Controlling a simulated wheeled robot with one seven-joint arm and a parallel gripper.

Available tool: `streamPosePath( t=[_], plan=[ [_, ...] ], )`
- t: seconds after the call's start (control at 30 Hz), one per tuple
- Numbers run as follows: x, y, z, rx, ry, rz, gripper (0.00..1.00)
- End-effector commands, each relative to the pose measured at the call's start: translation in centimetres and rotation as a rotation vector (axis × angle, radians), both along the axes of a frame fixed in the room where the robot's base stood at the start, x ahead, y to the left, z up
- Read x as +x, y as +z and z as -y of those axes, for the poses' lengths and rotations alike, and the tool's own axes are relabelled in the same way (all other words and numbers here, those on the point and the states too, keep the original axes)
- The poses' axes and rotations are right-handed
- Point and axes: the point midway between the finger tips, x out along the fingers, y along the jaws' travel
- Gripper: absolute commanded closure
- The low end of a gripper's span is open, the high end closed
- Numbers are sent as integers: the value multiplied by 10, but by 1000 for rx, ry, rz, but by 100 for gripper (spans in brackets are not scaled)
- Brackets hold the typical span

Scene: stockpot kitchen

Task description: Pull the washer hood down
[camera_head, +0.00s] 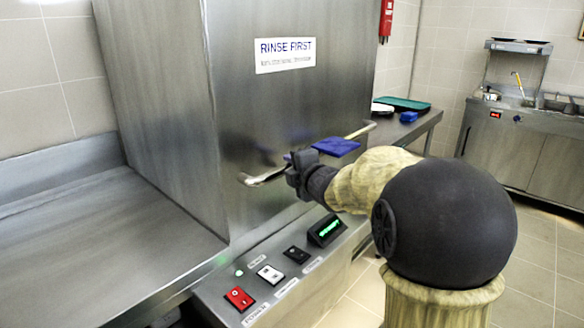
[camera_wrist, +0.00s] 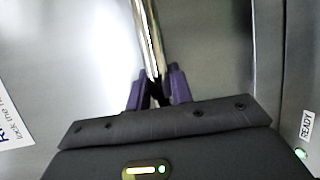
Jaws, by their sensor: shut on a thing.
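The washer hood (camera_head: 275,105) is a tall stainless steel box with a "RINSE FIRST" sign on its front. Its front bar handle (camera_head: 262,178) runs along the lower front edge. My gripper (camera_head: 295,172) is at this handle, with its fingers shut on the bar. In the wrist view the dark purple fingers of my gripper (camera_wrist: 158,88) close around the shiny handle bar (camera_wrist: 148,40), which runs up the picture. The hood's lower edge sits close to the control panel (camera_head: 290,265); my arm hides part of the handle and front.
A steel counter (camera_head: 100,240) lies left of the washer. The panel has a red switch (camera_head: 239,298), a white switch, a black switch and a lit green display (camera_head: 327,230). Behind, a side table holds a green tray (camera_head: 402,103). Floor is open at right.

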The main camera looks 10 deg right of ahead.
Motion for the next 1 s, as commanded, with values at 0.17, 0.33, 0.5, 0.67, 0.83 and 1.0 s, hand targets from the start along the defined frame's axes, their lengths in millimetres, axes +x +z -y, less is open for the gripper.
streamPosePath(
  t=[0.17,0.33,0.5,0.67,0.83,1.0],
  plan=[
    [-1,-10,1,-5,-2,-21,69],
    [-1,-8,0,-4,-1,-16,57],
    [-1,-6,0,-3,-1,-13,57],
    [-8,-3,2,-4,-2,-10,57],
    [-32,2,7,-3,-1,-8,57],
    [-64,9,16,-3,-3,-9,57]
  ],
)
